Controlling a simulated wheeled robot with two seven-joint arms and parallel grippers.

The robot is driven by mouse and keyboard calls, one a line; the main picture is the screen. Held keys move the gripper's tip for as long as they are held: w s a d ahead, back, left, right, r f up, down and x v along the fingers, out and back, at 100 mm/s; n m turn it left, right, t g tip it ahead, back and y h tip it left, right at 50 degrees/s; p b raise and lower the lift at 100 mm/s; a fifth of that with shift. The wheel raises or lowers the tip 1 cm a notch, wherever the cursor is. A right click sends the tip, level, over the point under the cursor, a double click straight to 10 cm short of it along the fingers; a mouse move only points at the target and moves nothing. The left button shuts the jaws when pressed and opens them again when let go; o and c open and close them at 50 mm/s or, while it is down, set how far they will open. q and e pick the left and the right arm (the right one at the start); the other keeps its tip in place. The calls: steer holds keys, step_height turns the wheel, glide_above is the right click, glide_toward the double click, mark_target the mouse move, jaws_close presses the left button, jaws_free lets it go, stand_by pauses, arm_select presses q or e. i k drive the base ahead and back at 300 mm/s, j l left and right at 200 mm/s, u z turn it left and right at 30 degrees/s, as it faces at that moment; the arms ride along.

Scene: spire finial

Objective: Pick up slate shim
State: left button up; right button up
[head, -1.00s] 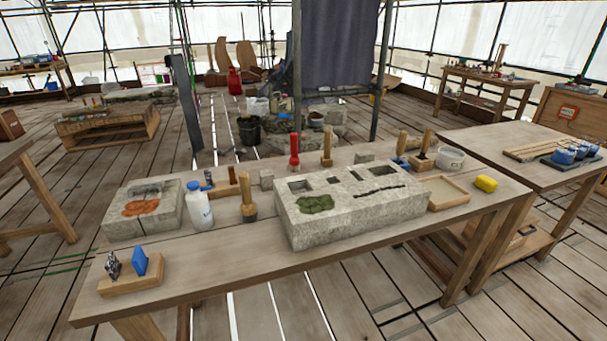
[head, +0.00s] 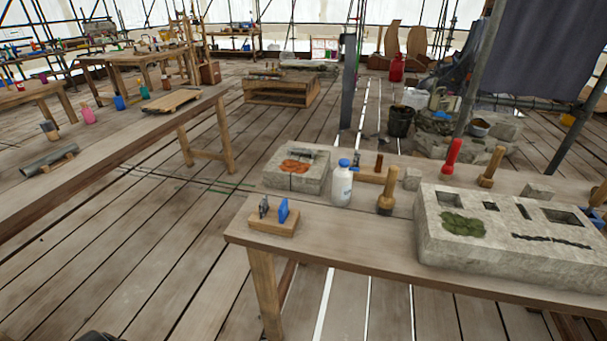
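A small wooden holder (head: 272,224) sits on the near left corner of the workbench (head: 330,238). A thin dark grey piece (head: 264,207) stands upright in it and may be the slate shim; it is too small to be sure. A blue piece (head: 283,210) stands beside it, a little to the right. Neither of my grippers shows in the head view, so nothing is seen touching these pieces.
Behind the holder are a stone slab with an orange patch (head: 288,179), a white bottle with a blue cap (head: 341,185) and a wooden mallet (head: 386,196). A large stone block (head: 470,255) fills the right. Another long table (head: 130,137) stands at left, with open floor between.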

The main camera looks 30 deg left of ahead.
mark_target(263, 206)
steer(key=u, duration=1.2)
steer(key=j+z, duration=0.15)
